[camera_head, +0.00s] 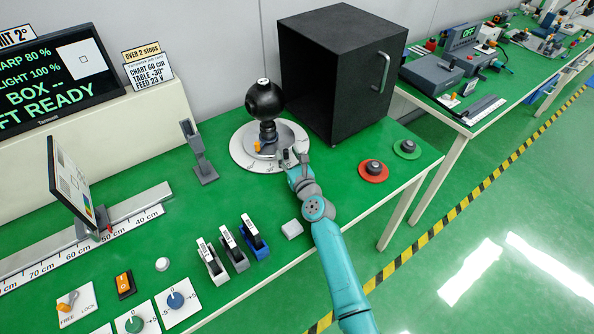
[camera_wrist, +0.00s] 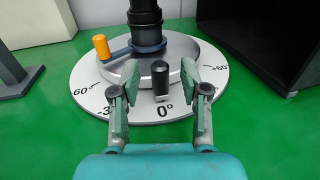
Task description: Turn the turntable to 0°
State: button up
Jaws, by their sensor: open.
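The turntable is a white dial (camera_head: 241,152) with a raised grey disc; its dial (camera_wrist: 182,111) also shows in the wrist view. It carries a black round-headed device (camera_head: 265,100) on a dark post. A short black upright knob (camera_wrist: 160,76) stands at the disc's near edge, just behind the "0°" mark. An orange peg (camera_wrist: 101,46) sits on an arm to the left of the post. My gripper (camera_head: 292,158) is open at the near side of the dial. In the wrist view its fingers (camera_wrist: 160,84) stand either side of the knob, with gaps visible.
A black cabinet (camera_head: 340,75) stands close behind and right of the turntable. A grey stand (camera_head: 202,160) is to its left. Red (camera_head: 373,171) and green (camera_head: 407,149) bases with black buttons lie at right.

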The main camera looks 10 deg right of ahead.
jog(key=v, duration=1)
dwell(0.3)
